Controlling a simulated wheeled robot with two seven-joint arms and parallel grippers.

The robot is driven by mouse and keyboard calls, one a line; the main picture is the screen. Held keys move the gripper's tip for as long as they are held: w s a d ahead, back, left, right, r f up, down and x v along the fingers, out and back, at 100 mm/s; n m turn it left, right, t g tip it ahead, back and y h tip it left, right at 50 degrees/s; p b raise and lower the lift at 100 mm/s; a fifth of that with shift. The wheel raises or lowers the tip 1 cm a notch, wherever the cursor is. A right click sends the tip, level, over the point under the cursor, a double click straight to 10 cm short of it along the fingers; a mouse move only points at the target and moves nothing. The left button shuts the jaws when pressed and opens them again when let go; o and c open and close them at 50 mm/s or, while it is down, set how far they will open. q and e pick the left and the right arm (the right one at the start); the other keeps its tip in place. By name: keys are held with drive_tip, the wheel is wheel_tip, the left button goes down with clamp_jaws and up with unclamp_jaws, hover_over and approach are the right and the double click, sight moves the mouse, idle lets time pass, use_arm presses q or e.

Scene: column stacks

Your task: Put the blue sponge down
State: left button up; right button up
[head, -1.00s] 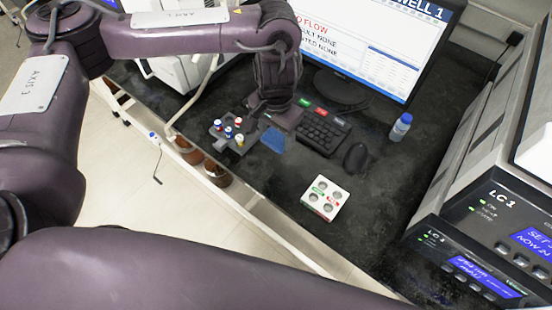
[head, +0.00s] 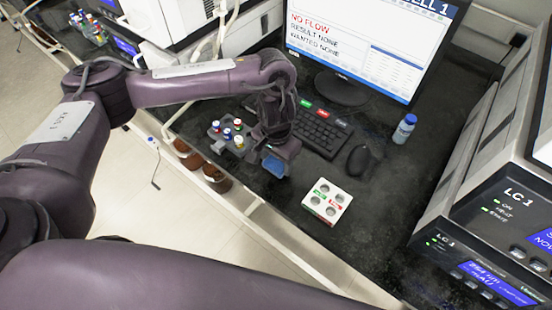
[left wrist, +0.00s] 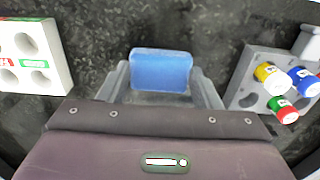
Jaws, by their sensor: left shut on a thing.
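The blue sponge (head: 274,164) is between the fingers of my left gripper (head: 277,155), over the dark bench near its front edge. In the left wrist view the sponge (left wrist: 161,70) is a light-blue block with a grey finger on each side, and my left gripper (left wrist: 161,85) is shut on it. The dark bench top shows beyond it. I cannot tell whether the sponge touches the bench. My right gripper is not in view.
A grey rack with colored-cap vials (head: 215,140) stands left of the sponge. A white holed block (head: 327,201) lies to its right. A keyboard (head: 318,133), mouse (head: 358,160) and blue-capped bottle (head: 404,128) are farther back. Bare bench lies right of the white block.

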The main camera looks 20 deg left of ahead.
sight(276, 163)
use_arm(q)
drive_tip(key=shift+f, duration=0.15)
drive_tip(key=o, duration=0.9)
wheel_tip(276, 163, up, 12)
drive_tip(key=p, duration=0.3)
